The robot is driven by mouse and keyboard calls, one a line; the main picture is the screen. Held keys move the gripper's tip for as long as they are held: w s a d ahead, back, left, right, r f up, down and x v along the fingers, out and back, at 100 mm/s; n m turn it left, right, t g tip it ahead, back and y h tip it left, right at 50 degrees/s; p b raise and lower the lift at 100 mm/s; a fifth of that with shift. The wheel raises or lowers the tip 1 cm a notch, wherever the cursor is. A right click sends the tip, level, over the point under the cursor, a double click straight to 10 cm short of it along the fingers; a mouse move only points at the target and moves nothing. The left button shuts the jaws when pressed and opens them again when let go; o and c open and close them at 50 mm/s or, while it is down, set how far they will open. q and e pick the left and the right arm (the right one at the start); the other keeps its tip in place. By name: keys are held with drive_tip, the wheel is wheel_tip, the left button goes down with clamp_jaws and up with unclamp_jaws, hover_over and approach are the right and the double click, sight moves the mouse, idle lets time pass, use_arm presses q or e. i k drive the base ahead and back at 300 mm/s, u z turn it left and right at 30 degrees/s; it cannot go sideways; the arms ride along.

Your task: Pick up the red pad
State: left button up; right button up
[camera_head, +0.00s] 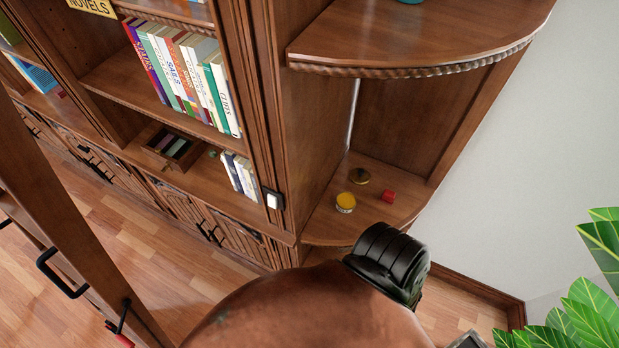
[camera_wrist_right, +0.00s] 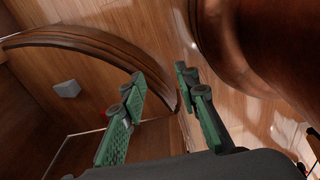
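The red pad (camera_head: 389,196) is a small red block on the lower rounded corner shelf (camera_head: 325,222). A curved wooden shelf edge (camera_wrist_right: 95,38) lies beyond the fingers. A small red patch beside the left finger may be the pad; I cannot tell. In the head view my right gripper's fingers cannot be made out. My left gripper is in neither view.
The upper corner shelf (camera_head: 430,25) overhangs the lower one. Bookshelves with a row of books (camera_head: 185,75) stand to the left. A wooden ladder (camera_head: 75,190) is at the far left. A leafy plant (camera_head: 580,300) is at the lower right. A small grey block (camera_wrist_right: 67,89) shows in the wrist view.

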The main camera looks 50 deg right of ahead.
sight(388, 196)
drive_tip(key=z, duration=2.45)
